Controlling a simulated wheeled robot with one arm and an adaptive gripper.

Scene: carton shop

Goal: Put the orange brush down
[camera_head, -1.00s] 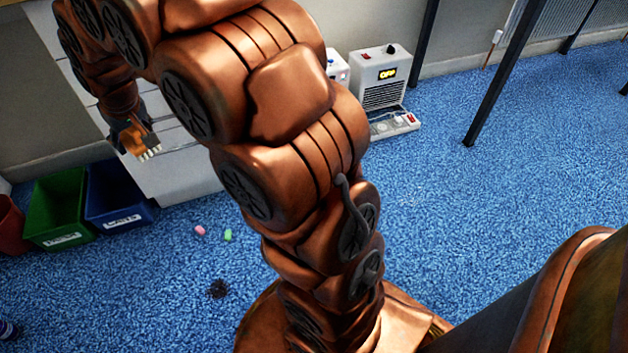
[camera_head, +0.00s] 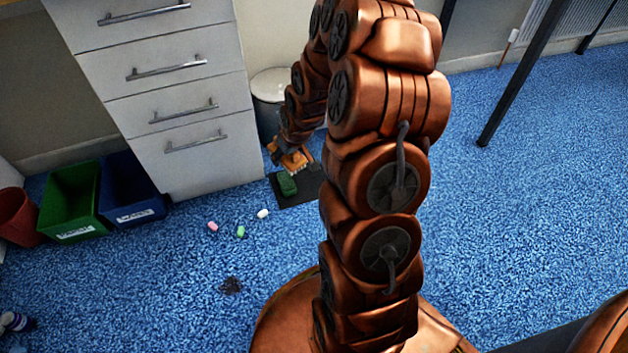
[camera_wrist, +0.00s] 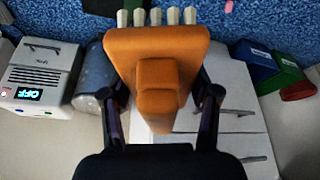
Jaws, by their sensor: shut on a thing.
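The orange brush (camera_head: 293,161) is in my gripper (camera_head: 281,150), over or near the far part of a dark mat (camera_head: 296,200) on the floor. I cannot tell its height above the mat. In the wrist view, the brush (camera_wrist: 156,55) fills the middle, its pale bristles along the top edge. Dark fingers of my gripper (camera_wrist: 160,104) close on it from both sides. A green block-like thing (camera_head: 287,184) lies on the mat, just in front of the brush in the head view.
A white drawer cabinet (camera_head: 190,110) stands left of the mat, and a grey bin (camera_head: 270,88) behind it. Blue (camera_head: 132,190), green (camera_head: 70,203) and red (camera_head: 19,216) bins stand at the left. Small pieces (camera_head: 241,231) and a dark patch (camera_head: 231,286) lie on the carpet. Open carpet lies right.

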